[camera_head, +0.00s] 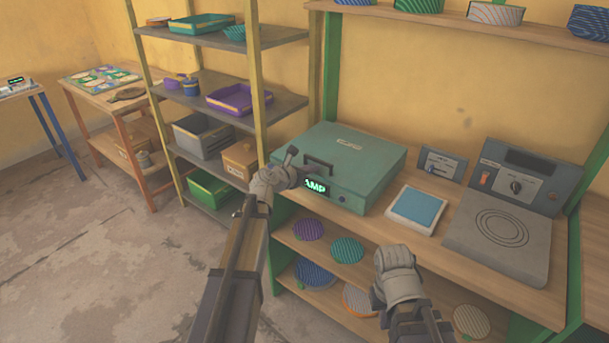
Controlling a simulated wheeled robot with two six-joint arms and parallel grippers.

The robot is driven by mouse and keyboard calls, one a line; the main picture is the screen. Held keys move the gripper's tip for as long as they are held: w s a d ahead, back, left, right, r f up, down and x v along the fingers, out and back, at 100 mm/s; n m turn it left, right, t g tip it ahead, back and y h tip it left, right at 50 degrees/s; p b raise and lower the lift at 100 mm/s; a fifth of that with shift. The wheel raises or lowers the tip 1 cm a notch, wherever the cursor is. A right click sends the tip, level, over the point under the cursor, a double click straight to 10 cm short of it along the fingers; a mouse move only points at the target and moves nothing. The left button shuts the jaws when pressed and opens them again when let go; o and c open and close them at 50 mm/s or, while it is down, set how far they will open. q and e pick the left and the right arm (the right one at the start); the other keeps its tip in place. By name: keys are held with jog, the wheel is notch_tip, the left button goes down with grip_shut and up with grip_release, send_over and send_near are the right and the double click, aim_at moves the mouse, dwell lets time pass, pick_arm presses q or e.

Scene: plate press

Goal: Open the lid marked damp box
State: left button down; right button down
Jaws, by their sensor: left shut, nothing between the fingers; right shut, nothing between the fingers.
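The damp box (365,160) is a teal case with its lid down, on the wooden bench. A dark handle (318,162) stands at its front left, above a black display (318,187) on which "AMP" can be read. My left gripper (292,160) is shut and empty at the left end of the handle and partly covers the box's front left corner. I cannot tell whether it touches the handle. My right gripper (393,255) is shut and empty, low in front of the bench and its lower shelf.
To the right on the bench are a blue-topped pad (417,208), a small switch panel (442,165) and a grey plate with rings (502,228) below a control panel (520,180). A shelf rack (220,40) with trays stands left. Open floor lies front left.

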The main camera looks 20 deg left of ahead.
pick_arm(q)
jog(key=shift+x, duration=0.8)
